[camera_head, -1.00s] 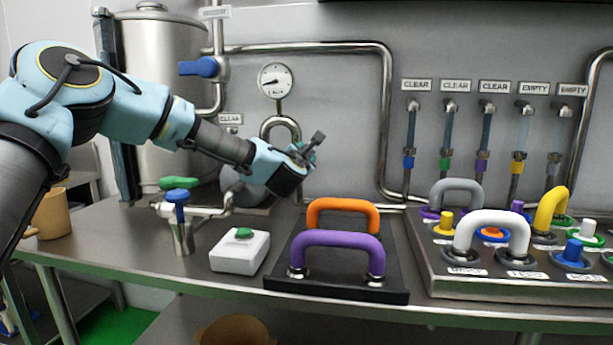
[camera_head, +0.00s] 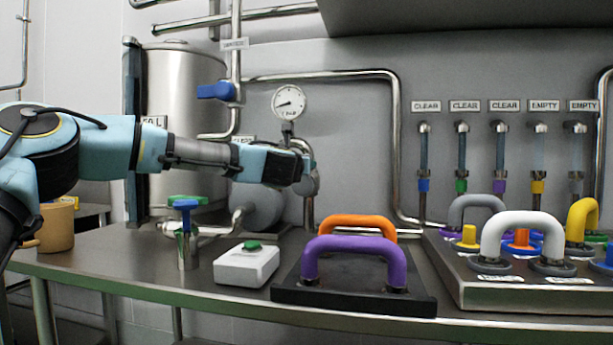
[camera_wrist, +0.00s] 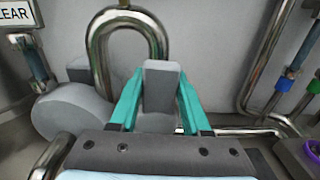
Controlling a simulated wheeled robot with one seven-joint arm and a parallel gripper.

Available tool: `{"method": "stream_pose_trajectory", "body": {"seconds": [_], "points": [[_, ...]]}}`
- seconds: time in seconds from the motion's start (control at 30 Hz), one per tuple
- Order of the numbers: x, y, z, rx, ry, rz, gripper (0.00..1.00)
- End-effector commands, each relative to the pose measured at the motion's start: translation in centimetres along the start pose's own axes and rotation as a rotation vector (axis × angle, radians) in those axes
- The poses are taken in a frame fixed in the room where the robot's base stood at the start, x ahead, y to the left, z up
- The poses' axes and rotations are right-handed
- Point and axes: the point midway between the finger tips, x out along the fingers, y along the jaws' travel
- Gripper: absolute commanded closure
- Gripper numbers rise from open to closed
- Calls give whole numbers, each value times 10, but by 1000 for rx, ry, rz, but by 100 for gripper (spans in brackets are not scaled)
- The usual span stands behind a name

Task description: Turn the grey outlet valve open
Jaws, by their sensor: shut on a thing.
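The grey outlet valve handle (camera_wrist: 161,98) shows as an upright grey block in the wrist view, in front of a bent steel pipe. My gripper (camera_wrist: 160,78) has its teal fingers on either side of this block and is shut on it. In the head view my gripper (camera_head: 304,168) is at the pipework below the gauge, level and pointing right. There the grey handle is hidden or too small to tell, so its turn angle cannot be read.
A round grey housing (camera_wrist: 72,117) is left of the handle. The pressure gauge (camera_head: 289,102) is above my gripper. Below are a white box with a green button (camera_head: 246,264) and a black stand with orange and purple handles (camera_head: 350,260). A blue-handled valve (camera_head: 216,91) is upper left.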

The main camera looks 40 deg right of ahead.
Motion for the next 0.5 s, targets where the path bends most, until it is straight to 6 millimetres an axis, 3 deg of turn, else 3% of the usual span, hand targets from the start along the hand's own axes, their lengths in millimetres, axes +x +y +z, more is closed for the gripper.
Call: {"method": "stream_pose_trajectory", "body": {"seconds": [0.5], "points": [[0, 3, -2, -56, 4, 0, 100]]}}
